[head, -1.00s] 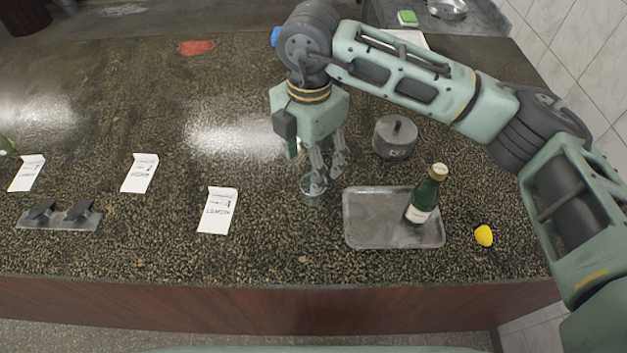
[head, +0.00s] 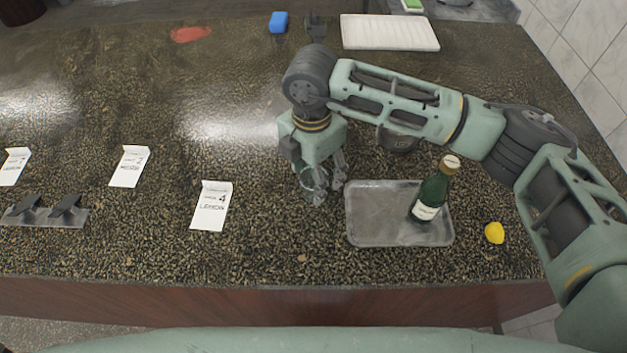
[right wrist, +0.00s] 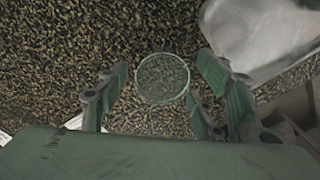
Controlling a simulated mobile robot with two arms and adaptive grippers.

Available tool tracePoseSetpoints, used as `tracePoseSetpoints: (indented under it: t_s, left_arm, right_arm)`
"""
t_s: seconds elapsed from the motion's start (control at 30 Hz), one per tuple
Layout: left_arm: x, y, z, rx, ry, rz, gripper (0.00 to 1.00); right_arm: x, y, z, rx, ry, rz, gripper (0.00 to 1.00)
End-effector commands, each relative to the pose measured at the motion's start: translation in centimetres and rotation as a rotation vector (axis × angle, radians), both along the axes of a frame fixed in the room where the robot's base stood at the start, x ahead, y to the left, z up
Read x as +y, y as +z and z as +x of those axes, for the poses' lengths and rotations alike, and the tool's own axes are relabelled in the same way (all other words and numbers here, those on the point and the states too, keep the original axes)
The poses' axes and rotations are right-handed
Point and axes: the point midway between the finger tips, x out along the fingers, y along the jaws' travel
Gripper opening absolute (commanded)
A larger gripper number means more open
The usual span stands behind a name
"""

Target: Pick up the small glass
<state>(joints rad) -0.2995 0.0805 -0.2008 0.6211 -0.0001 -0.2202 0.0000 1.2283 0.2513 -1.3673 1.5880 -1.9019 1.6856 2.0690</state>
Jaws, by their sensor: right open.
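The small glass (head: 308,179) stands upright on the speckled counter, left of the metal tray, partly hidden by my right gripper in the head view. In the right wrist view the glass (right wrist: 162,78) shows as a clear round rim seen from above. My right gripper (head: 329,195) points down at the glass. Its fingers are open, one to each side of the glass in the right wrist view (right wrist: 160,95), and I see no clear contact. My left gripper is not in view.
A metal tray (head: 375,228) holding a green bottle (head: 432,190) is close to the right of the glass. A lemon (head: 494,232) lies farther right. A card reading "LEMON" (head: 211,206) is to the left. A dark pot (head: 398,141) is behind the forearm. A white board (head: 389,32) lies at the back.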

Motion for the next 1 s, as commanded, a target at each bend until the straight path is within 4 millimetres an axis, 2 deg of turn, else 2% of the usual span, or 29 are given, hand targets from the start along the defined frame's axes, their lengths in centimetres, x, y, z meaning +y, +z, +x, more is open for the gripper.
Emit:
tracePoseSetpoints:
  t_s: [0.03,0.2,0.4,1.0]
  left_arm:
    - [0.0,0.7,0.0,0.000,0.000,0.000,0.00]
    - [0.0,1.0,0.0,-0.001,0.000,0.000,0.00]
    - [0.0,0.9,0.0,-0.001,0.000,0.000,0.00]
    - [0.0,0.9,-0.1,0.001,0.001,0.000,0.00]
  right_arm:
    - [-0.1,-0.5,-0.1,0.004,-0.001,-0.002,0.61]
    - [0.0,-2.0,0.0,0.000,0.000,0.000,0.61]
    - [0.0,-2.2,0.0,-0.001,0.000,0.001,0.61]
    - [0.0,-2.1,0.0,-0.001,0.000,0.001,0.10]
